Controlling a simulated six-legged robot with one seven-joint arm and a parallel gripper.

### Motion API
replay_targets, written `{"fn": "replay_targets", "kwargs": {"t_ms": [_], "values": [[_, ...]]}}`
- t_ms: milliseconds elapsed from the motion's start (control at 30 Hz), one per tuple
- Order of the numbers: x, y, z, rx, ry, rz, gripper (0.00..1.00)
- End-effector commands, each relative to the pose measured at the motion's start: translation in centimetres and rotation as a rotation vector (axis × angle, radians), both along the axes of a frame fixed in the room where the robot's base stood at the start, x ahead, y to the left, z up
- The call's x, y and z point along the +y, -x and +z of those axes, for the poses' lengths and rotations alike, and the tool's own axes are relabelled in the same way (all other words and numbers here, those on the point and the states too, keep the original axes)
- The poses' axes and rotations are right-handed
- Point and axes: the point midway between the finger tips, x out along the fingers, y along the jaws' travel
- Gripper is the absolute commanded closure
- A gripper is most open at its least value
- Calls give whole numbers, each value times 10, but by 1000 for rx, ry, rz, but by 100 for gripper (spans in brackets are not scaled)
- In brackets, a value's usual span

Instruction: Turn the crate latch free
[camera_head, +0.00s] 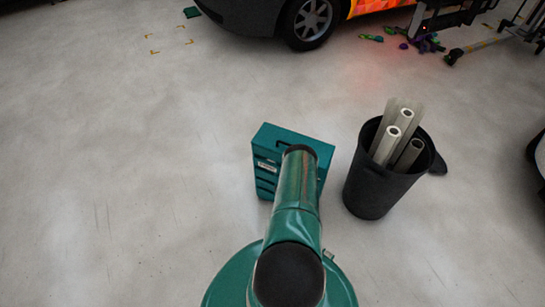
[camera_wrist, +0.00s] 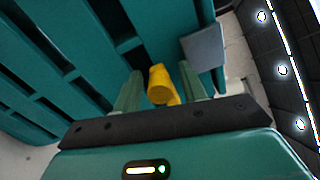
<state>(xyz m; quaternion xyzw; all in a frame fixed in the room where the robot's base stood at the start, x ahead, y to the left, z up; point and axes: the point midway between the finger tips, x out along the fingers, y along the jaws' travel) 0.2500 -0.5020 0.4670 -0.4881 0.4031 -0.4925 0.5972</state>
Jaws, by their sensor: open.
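The teal crate (camera_head: 266,145) stands on the floor in the head view, partly hidden behind my arm. In the wrist view its slatted teal side (camera_wrist: 60,45) fills the upper left. A yellow latch (camera_wrist: 158,84) shows close up there, between my two green fingers. My gripper (camera_wrist: 160,85) is open, with one finger on each side of the latch. There is a visible gap on the left; whether either finger touches it I cannot tell. My gripper is hidden behind my arm in the head view.
A dark bin (camera_head: 375,190) holding several pale rolls (camera_head: 393,140) stands just right of the crate. A grey plate (camera_wrist: 204,48) sits beside the latch. A vehicle wheel (camera_head: 310,20) and scattered coloured items (camera_head: 425,42) lie farther back. The floor to the left is clear.

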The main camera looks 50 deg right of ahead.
Motion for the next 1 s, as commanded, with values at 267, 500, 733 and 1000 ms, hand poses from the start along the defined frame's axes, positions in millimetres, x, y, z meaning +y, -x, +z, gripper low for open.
{"fn": "replay_targets", "kwargs": {"t_ms": [267,500,733,1000], "values": [[0,-2,1,227,47,5,57],[0,-2,2,541,108,4,57],[0,-2,2,831,164,3,57],[0,-2,3,1156,228,2,57]]}}
